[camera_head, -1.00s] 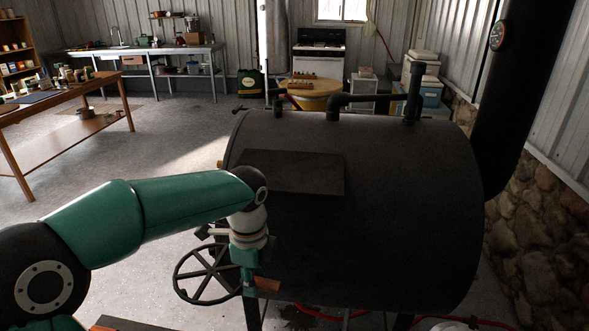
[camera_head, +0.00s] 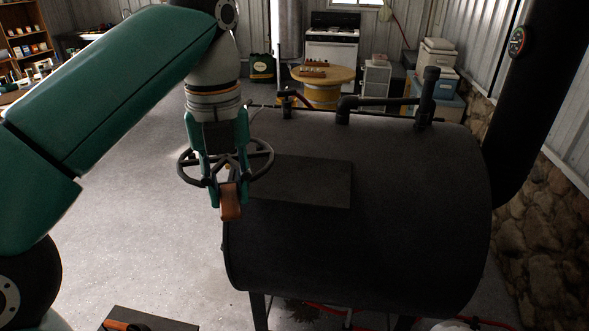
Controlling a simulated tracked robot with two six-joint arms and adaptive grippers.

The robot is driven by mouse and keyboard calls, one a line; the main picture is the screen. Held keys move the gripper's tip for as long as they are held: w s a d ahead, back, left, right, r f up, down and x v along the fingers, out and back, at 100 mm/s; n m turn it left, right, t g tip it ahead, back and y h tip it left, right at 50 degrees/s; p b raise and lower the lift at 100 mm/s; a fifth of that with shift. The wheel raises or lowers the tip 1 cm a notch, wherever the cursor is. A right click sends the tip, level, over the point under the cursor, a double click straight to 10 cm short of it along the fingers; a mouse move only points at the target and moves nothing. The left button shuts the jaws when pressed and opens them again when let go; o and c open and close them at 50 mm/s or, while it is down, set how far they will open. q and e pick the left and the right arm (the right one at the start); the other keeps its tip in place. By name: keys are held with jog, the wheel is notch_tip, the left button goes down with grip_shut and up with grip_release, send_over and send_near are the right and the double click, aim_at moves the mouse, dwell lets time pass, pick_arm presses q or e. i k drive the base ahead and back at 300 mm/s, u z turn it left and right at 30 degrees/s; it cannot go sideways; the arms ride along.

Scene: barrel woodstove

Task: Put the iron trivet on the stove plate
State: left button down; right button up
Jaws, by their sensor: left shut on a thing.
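The iron trivet (camera_head: 262,149) is a dark ring with spokes and a brown handle (camera_head: 230,203). My left gripper (camera_head: 228,184) is shut on the trivet at its handle, with the fingers pointing down. The trivet shows level with the left end of the barrel stove (camera_head: 400,190), by the left edge of the stove plate (camera_head: 310,185). The stove plate is a flat dark rectangle on top of the barrel, and its visible part is bare. I cannot tell how high the trivet is above it. My right gripper is not in view.
Black pipes (camera_head: 385,102) rise from the back of the barrel, and a thick flue (camera_head: 522,95) stands at the right. A dark board (camera_head: 170,322) with a brown-handled thing is at the bottom left. A round wooden table (camera_head: 322,91) stands behind. The floor left of the stove is clear.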

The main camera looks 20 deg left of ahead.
aim_at(296, 184)
jog(key=i, duration=0.85)
jog(key=z, duration=0.05)
